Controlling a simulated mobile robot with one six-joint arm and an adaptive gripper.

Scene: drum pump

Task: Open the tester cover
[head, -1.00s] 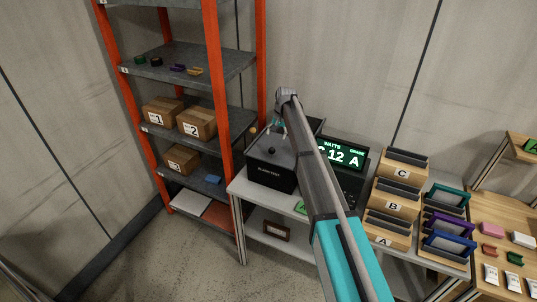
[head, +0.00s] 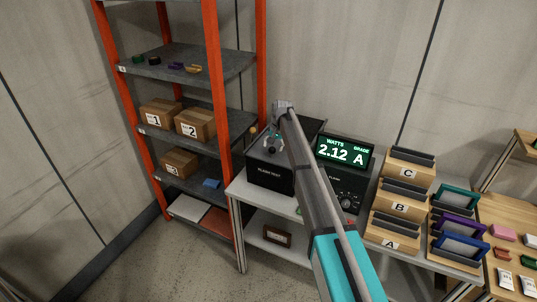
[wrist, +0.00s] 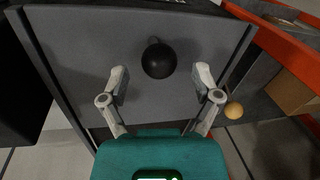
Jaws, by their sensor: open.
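The tester (head: 270,178) is a black box on the white bench, left of the lit display. Its cover is a grey plate that fills much of the wrist view (wrist: 90,50), with a round black knob (wrist: 158,60) on it. My gripper (wrist: 160,77) is open, its two fingers on either side of the knob's near side and apart from it. In the head view my gripper (head: 272,143) is over the top of the tester and hides much of the cover there. I cannot tell the cover's exact angle.
A display (head: 342,152) reading 2.12 A stands right of the tester, partly behind my arm. Lettered trays (head: 398,207) stand further right. An orange-framed shelf (head: 222,80) with numbered boxes is close on the left. A small orange ball (wrist: 233,110) shows beside the cover.

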